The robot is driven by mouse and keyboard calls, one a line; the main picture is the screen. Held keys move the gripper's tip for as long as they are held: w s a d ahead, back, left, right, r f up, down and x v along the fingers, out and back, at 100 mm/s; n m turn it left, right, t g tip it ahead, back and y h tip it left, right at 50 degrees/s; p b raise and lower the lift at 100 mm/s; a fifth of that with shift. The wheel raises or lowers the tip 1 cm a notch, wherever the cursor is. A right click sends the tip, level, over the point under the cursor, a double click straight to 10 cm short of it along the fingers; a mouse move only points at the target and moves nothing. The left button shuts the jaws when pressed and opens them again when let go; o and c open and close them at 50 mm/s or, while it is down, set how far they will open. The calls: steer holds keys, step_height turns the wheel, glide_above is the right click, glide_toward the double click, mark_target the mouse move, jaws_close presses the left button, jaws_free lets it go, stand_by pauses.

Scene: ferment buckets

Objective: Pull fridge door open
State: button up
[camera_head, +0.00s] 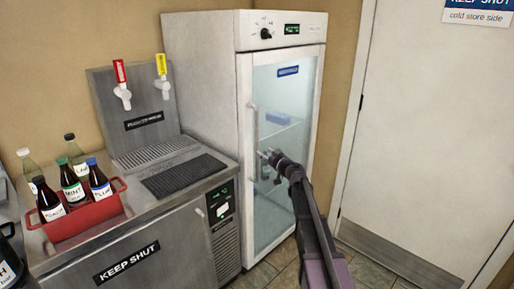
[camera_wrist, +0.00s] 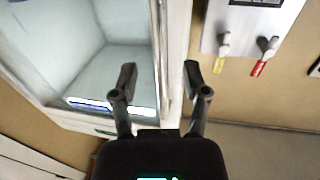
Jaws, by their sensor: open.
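The tall white fridge (camera_head: 200,75) has a glass door (camera_head: 285,95) that looks shut. A slim vertical handle (camera_head: 254,125) runs along the door's left edge. My gripper (camera_head: 266,157) is in front of the door, beside the lower part of the handle. In the wrist view, my gripper (camera_wrist: 160,73) is open, its two fingers spread with the handle bar (camera_wrist: 159,35) showing between them. Whether a finger touches the bar or the glass cannot be told. My gripper and arm hide part of the lower glass.
A steel counter (camera_head: 165,230) with a red and a yellow tap (camera_head: 162,75) stands left of the fridge. A red caddy (camera_head: 85,215) with several bottles sits on it. A white door (camera_head: 425,130) is on the right. Tiled floor (camera_head: 285,275) shows in front.

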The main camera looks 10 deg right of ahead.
steer(key=x, duration=0.6)
steer(key=shift+w, duration=0.3)
steer(key=shift+a, duration=0.15)
jaws_close()
